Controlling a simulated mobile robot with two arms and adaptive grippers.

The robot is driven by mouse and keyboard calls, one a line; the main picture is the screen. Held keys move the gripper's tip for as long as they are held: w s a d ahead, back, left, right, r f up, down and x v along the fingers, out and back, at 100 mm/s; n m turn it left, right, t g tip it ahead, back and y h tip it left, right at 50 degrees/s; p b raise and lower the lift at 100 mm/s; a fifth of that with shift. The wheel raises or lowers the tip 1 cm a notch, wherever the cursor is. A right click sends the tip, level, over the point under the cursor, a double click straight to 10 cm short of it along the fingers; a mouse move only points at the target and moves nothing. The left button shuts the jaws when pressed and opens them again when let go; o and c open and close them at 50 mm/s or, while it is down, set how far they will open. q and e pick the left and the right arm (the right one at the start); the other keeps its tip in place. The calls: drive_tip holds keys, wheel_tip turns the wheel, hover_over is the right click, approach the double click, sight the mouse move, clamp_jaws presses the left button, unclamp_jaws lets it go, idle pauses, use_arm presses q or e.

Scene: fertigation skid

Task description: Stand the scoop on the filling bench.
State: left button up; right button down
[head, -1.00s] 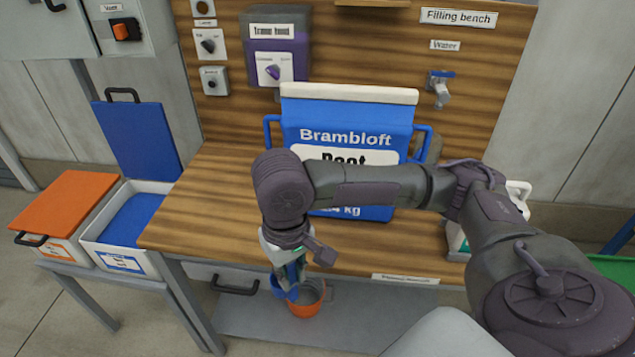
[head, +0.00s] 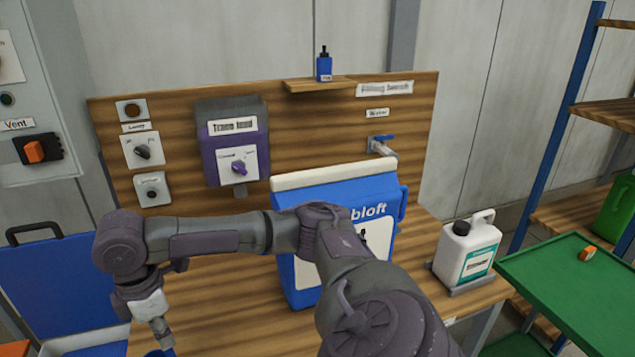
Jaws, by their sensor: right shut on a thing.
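The filling bench (head: 225,305) has a brown wooden top and a wooden back panel. My right gripper (head: 164,340) is low at the left, pointing down near the bench's left part. It is shut on a blue thing (head: 160,353), which looks like the scoop. The picture's lower edge cuts off most of it, so its tilt and the height below it cannot be told. My left gripper is not in view.
A large blue sack (head: 300,275) stands mid-bench, partly behind my right arm. A white canister (head: 467,250) stands at the bench's right end. A blue-lidded bin (head: 60,290) is at the left. Bare wood shows left of the sack.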

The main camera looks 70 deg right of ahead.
drive_tip(key=w+d+r+n, duration=0.1)
drive_tip(key=w+d+n, duration=0.1)
drive_tip(key=d+n, duration=0.55)
drive_tip(key=w+d+r+n, duration=0.2)
drive_tip(key=d+n, duration=0.5)
drive_tip(key=d, duration=0.1)
use_arm(q)
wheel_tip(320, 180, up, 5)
drive_tip(key=p, duration=0.5)
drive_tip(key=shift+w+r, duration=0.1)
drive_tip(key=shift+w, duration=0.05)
use_arm(e)
drive_tip(key=w+a+f, duration=0.1)
drive_tip(key=a+f, duration=0.2)
drive_tip(key=w+a+f, duration=0.2)
drive_tip(key=a+f, duration=0.2)
drive_tip(key=w+a+f, duration=0.2)
drive_tip(key=a+f, duration=0.1)
drive_tip(key=f, duration=0.1)
drive_tip(key=shift+a+f, duration=0.15)
drive_tip(key=shift+f, duration=0.1)
drive_tip(key=c, duration=1.1)
unclamp_jaws()
